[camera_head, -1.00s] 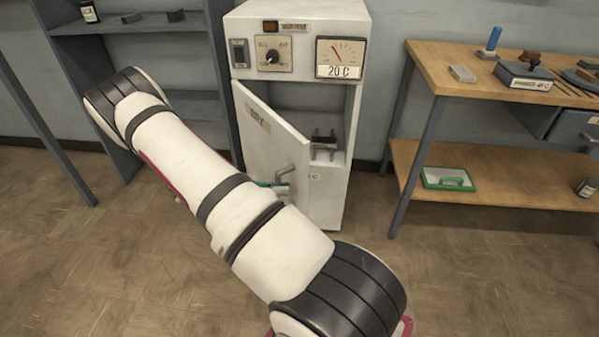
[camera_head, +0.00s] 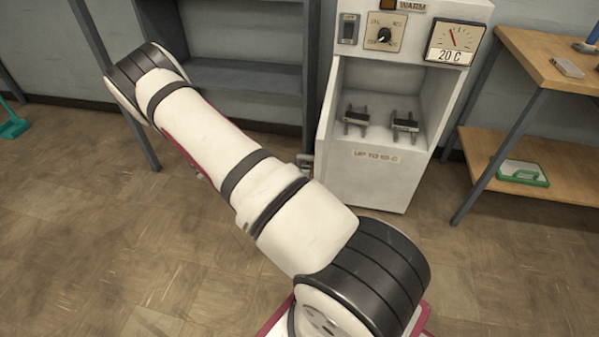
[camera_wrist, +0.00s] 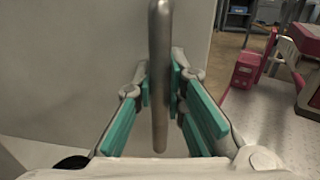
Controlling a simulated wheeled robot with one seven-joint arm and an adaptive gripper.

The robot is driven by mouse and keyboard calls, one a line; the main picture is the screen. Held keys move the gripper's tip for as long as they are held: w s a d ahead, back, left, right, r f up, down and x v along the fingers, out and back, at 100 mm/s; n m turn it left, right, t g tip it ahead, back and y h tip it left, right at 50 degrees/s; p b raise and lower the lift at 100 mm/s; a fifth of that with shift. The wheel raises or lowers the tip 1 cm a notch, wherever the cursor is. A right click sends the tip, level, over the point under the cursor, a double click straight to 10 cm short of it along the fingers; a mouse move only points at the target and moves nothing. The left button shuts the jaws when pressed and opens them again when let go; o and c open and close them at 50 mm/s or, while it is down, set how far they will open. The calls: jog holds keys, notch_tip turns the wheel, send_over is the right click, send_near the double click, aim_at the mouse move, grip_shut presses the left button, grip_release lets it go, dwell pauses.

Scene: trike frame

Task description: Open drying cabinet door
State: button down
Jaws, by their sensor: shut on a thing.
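The drying cabinet (camera_head: 370,185) stands upright, its compartment uncovered at the front. Its door (camera_head: 326,120) is swung far round to the left and shows nearly edge-on in the head view. In the wrist view the door (camera_wrist: 70,60) is a broad pale panel. The metal handle (camera_wrist: 159,40) runs upright between the teal-padded fingers of my gripper (camera_wrist: 160,85), which is shut on it. In the head view my arm hides most of the gripper.
Two small dark racks (camera_head: 355,120) sit inside the cabinet. Grey shelving (camera_head: 240,75) stands to its left. A wooden bench (camera_head: 550,165) with a green-edged tray (camera_head: 523,173) is to its right. The floor (camera_head: 90,240) in front is clear.

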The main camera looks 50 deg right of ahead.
jog(key=shift+w+a, duration=0.15)
jog(key=shift+w, duration=0.1)
jog(key=c, duration=1.6)
grip_release()
jog(key=v, duration=1.2)
